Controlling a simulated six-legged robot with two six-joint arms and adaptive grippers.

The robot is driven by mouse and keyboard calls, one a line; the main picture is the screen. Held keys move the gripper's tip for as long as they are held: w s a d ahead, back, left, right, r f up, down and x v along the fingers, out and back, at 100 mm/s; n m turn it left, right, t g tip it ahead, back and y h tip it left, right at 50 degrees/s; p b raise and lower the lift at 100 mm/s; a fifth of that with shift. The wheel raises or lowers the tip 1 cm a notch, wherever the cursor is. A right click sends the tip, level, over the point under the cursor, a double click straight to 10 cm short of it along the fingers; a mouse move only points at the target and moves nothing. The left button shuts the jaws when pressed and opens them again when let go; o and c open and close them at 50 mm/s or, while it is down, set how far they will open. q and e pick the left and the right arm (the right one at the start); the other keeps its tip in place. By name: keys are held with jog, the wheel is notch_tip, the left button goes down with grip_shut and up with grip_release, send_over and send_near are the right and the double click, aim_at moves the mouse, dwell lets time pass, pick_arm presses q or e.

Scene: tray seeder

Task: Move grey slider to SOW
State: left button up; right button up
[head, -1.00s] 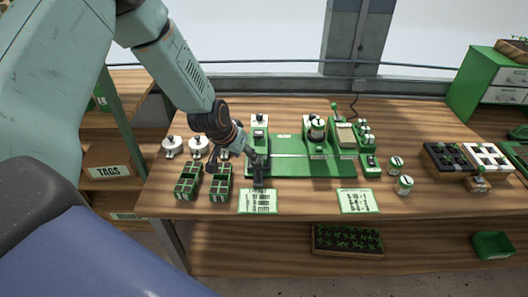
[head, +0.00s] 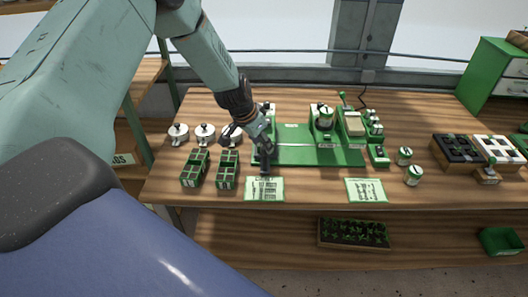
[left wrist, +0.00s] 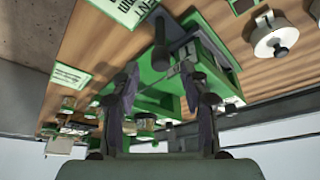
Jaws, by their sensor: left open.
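The green seeder machine (head: 320,155) stands in the middle of the wooden bench. My left gripper (head: 264,152) is over its left end, pointing down, with its fingers apart. In the left wrist view a dark grey knob on a stem (left wrist: 160,58) shows between the tips of my open left gripper (left wrist: 160,70). It looks like the grey slider's handle; I cannot tell whether the fingers touch it. In the head view the gripper and arm hide most of that end. I cannot read a SOW mark. My right gripper is not in view.
Two green divided trays (head: 227,170) and several white-and-metal round parts (head: 204,134) are left of the machine. Printed cards (head: 366,191) lie along the front edge. Small green-and-white pots (head: 413,176) and a black tray (head: 458,150) stand at the right.

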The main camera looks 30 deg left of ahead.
aim_at(263, 148)
pick_arm(q)
jog(key=shift+b+x, duration=0.4)
jog(key=shift+x, duration=0.7)
jog(key=shift+w+a+f, duration=0.15)
jog(key=shift+w+f, duration=0.05)
jog(key=shift+f, duration=0.25)
jog(key=shift+r, duration=0.1)
jog(key=shift+s+d, duration=0.1)
jog(key=shift+d, duration=0.1)
jog(key=shift+c, duration=1.4)
jog(key=shift+a, duration=0.1)
grip_shut()
